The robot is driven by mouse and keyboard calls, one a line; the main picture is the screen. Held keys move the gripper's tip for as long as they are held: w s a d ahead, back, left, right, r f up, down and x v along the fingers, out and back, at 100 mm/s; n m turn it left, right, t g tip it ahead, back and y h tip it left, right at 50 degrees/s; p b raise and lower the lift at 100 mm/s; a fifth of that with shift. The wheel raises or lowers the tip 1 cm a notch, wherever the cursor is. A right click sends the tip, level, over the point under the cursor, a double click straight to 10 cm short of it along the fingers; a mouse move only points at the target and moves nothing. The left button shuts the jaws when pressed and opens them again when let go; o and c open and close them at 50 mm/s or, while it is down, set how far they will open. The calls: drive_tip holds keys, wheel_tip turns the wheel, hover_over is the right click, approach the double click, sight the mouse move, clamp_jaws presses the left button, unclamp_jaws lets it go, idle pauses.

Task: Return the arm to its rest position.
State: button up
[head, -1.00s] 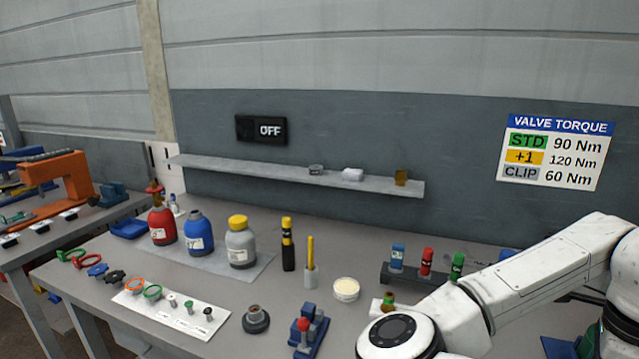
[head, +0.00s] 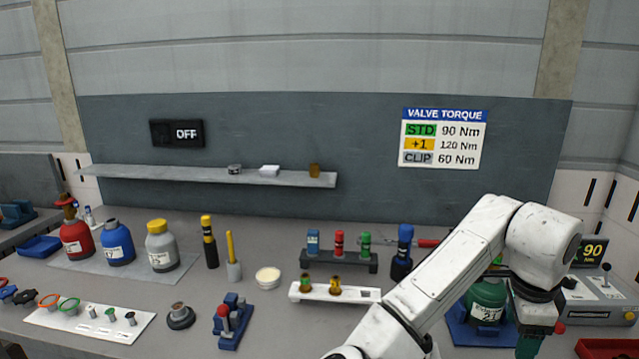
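My white arm (head: 440,270) rises from the bottom edge, bends at the upper right and points down at the right. The dark lower end of the arm, with my gripper, shows at the right near the bottom edge, in front of the bench. A dark green part (head: 530,343) shows at its lower end; I cannot tell whether it belongs to the gripper or is held. The fingertips cannot be made out. A green cylinder (head: 487,298) labelled 21 stands on a blue tray (head: 465,333) just left of it, partly hidden by the arm.
A dark rack (head: 340,262) and a white rack (head: 318,293) are mid-bench. A grey console (head: 600,297) reading 90 and a red tray (head: 606,347) are at right.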

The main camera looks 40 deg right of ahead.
drive_tip(key=w+n+t+h, duration=0.2)
drive_tip(key=w+n+h, duration=0.5)
drive_tip(key=n, duration=0.5)
drive_tip(key=w+a+f+n+t+y, duration=0.1)
drive_tip(key=w+a+f+n, duration=0.1)
drive_tip(key=a+n, duration=0.1)
drive_tip(key=w+a+f+n+t+y, duration=0.1)
drive_tip(key=w+a+f+n, duration=0.2)
drive_tip(key=a+n, duration=0.1)
drive_tip(key=w+a+f+n+t+y, duration=0.1)
drive_tip(key=w+a+f+n, duration=0.1)
drive_tip(key=a+f+n, duration=0.1)
drive_tip(key=shift+w+a+f+t+y, duration=0.15)
drive_tip(key=shift+a+t+y, duration=0.25)
drive_tip(key=shift+a, duration=0.2)
drive_tip(key=s+a+f+n+y, duration=0.35)
drive_tip(key=a+f, duration=0.25)
drive_tip(key=a, duration=0.3)
drive_tip(key=s+a+f+n+y, duration=0.25)
drive_tip(key=a+f+n, duration=0.3)
drive_tip(key=a, duration=0.45)
drive_tip(key=s+d+f+m+g, duration=0.1)
drive_tip(key=s+f+g, duration=0.2)
drive_tip(key=s, duration=0.4)
drive_tip(key=shift+s+d+f+g, duration=0.2)
drive_tip(key=shift+d+f+g, duration=0.2)
drive_tip(key=shift+f, duration=0.4)
